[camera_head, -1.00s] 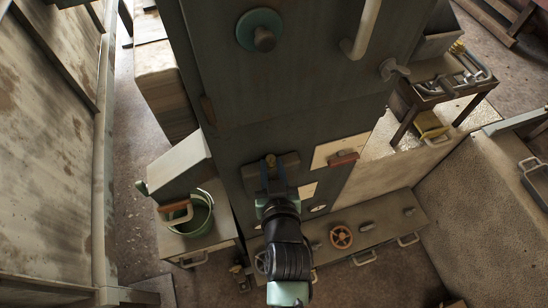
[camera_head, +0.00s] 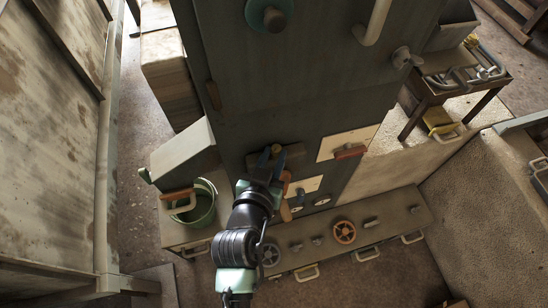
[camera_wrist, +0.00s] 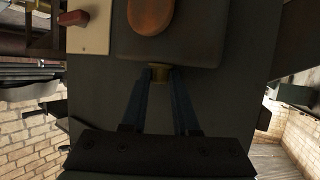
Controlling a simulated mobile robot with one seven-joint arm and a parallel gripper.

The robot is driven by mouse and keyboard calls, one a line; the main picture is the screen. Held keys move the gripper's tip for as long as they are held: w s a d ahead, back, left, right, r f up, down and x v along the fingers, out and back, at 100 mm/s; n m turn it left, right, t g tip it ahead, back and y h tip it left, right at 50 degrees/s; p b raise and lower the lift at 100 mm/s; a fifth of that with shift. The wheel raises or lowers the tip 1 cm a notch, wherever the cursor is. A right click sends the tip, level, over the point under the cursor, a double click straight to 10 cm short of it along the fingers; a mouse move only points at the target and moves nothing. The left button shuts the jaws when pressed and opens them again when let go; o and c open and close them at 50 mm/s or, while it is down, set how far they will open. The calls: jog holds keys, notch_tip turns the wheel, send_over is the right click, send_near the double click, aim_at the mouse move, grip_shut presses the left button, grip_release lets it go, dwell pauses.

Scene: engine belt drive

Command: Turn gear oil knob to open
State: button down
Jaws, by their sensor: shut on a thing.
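A small brass knob (camera_head: 276,149) sits at the upper edge of a dark box on the cabinet's front panel. My gripper (camera_head: 272,160) is at this knob, its two blue fingers pointing up at it from below. An orange-brown handle (camera_wrist: 150,14) lies on the dark box just beyond the knob. No label shows which knob is the gear oil knob, and its open mark cannot be made out.
A red handle (camera_head: 350,152) on a white plate is right of my gripper. An orange handwheel (camera_head: 344,232) and several levers line the low ledge. A green bucket (camera_head: 196,206) stands at the left. A round green knob (camera_head: 270,17) is higher on the cabinet.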

jog(key=shift+f, duration=0.15)
jog(key=c, duration=0.7)
grip_release()
jog(key=shift+s, duration=0.1)
jog(key=shift+o, duration=0.2)
jog(key=shift+r+p, duration=0.4)
jog(key=shift+p, duration=0.15)
